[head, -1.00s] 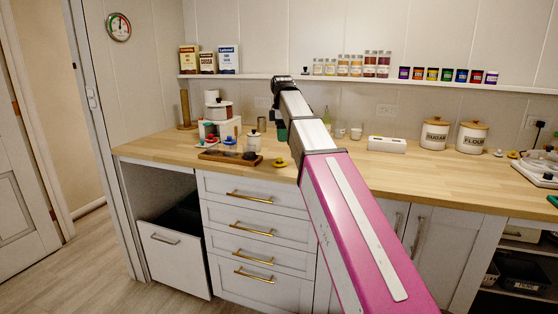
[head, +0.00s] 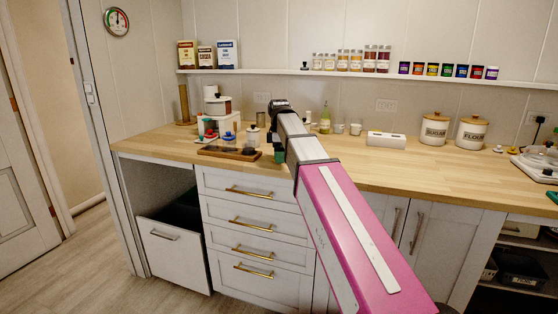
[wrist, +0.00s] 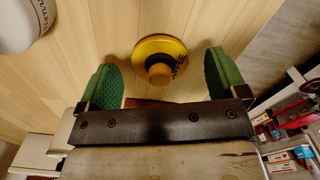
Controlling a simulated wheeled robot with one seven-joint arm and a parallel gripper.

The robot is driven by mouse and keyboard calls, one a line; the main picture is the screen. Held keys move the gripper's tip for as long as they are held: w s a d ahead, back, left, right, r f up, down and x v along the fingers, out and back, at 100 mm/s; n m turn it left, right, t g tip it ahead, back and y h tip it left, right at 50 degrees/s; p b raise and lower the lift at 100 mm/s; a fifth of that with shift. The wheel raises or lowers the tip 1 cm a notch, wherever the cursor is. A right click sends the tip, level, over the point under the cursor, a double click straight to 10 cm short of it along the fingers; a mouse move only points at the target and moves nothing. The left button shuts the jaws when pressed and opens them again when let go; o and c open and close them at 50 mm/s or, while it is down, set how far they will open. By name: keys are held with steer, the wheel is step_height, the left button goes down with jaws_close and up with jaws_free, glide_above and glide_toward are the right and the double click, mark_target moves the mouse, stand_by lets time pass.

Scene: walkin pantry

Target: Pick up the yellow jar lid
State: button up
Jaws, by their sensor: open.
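The yellow jar lid (wrist: 175,47) lies on the wooden counter in the wrist view, a round disc with a knob and dark lettering partly in view. My gripper (wrist: 163,80) is open, with its two green finger pads apart. The lid shows between and just beyond the fingertips, and nothing is held. In the head view my gripper (head: 279,153) is over the counter's front part, beside the wooden tray, and the lid is hidden behind it.
A dark wooden tray (head: 230,153) with small items is left of my gripper. A white canister (wrist: 22,22) stands at the wrist view's upper left corner. The counter (head: 400,172) is largely clear to the right, with sugar (head: 434,130) and flour (head: 473,133) canisters behind.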

steer(key=shift+f, duration=0.25)
steer(key=c, duration=1)
steer(key=shift+r, duration=0.15)
steer(key=shift+r, duration=0.5)
steer(key=r, duration=0.2)
steer(key=a+r, duration=0.1)
steer(key=shift+r, duration=0.35)
steer(key=s+a+r, duration=0.2)
steer(key=a+r, duration=0.4)
steer(key=a, duration=0.4)
steer(key=w+a+r, duration=0.1)
steer(key=w+r, duration=0.2)
steer(key=w, duration=0.4)
